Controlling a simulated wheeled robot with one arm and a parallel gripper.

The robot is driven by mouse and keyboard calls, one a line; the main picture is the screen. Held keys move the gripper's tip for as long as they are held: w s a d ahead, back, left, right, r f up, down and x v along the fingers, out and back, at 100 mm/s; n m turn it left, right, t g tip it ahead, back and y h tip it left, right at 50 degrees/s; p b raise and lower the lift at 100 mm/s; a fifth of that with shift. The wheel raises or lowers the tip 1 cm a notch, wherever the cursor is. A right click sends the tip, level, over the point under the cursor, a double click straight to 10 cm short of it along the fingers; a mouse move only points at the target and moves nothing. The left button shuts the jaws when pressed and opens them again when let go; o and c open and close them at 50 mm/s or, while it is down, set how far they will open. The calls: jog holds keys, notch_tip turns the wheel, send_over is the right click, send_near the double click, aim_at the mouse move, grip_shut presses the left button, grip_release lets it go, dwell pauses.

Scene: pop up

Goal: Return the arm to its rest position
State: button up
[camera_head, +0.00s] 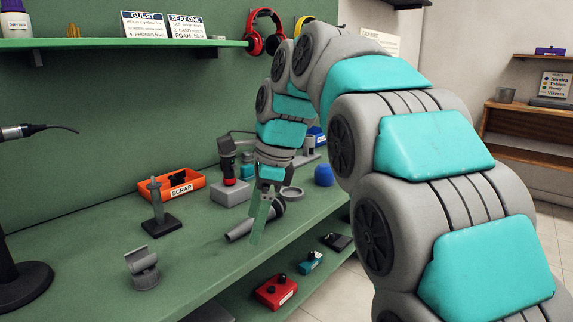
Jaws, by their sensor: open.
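My arm comes in from the right and arches over to the green workbench (90,282). My gripper (264,218) hangs at its end, pointing down over the bench, with its jaws open. A dark handheld microphone with a grey handle (240,229) lies on the bench right behind and beside the fingers. I cannot tell whether the fingers touch it. Nothing shows held in the jaws.
An orange SCRAP bin (187,185), a dark stand (160,221), a grey holder (142,270) and a red-and-black microphone on a grey block (230,193) stand on the bench. Red headphones (265,40) hang above. Red and teal boxes sit on a lower shelf.

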jog(key=s+d+f+n+g+h, duration=0.1)
jog(key=s+d+f+n, duration=0.7)
jog(key=s, duration=0.7)
jog(key=s+d+f+n+g+h, duration=0.1)
jog(key=s+d+f+n+h, duration=0.1)
jog(key=s+d+f+n, duration=0.6)
jog(key=s+d+f, duration=0.4)
jog(key=s+f, duration=0.2)
jog(key=s, duration=0.1)
jog(key=shift+s+d, duration=0.2)
jog(key=shift+d, duration=0.15)
jog(key=shift+a+f, duration=0.1)
